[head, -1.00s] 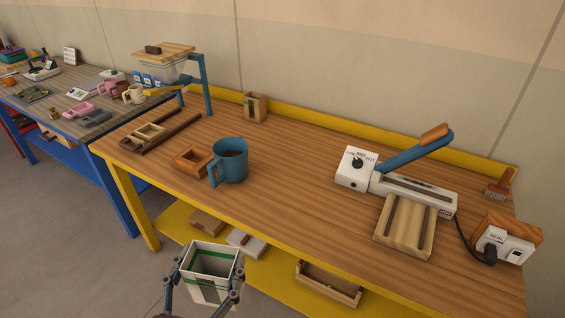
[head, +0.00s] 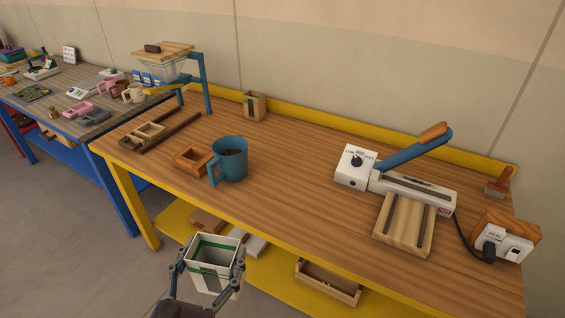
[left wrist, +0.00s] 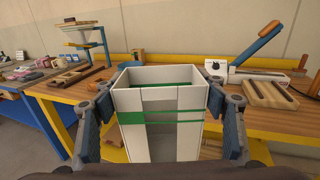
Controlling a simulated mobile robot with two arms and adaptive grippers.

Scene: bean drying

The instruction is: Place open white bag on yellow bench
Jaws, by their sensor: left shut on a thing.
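The open white bag (head: 205,276) has a green band and its mouth faces up. My left gripper (head: 209,272) is shut on it, with a finger on each side. The bag is held upright in front of the bench's near edge, lower than the top in the head view. In the left wrist view the bag (left wrist: 160,138) stands between the two fingers and hides part of the bench. The yellow bench (head: 300,185) has a wooden top and a yellow frame. My right gripper is not in view.
On the bench stand a blue mug (head: 230,160), a small wooden box (head: 190,158), a sealer (head: 410,188) with a raised blue lever, and a wooden tray (head: 405,225). The bench top between mug and sealer is clear. A lower yellow shelf holds a wooden crate (head: 328,283).

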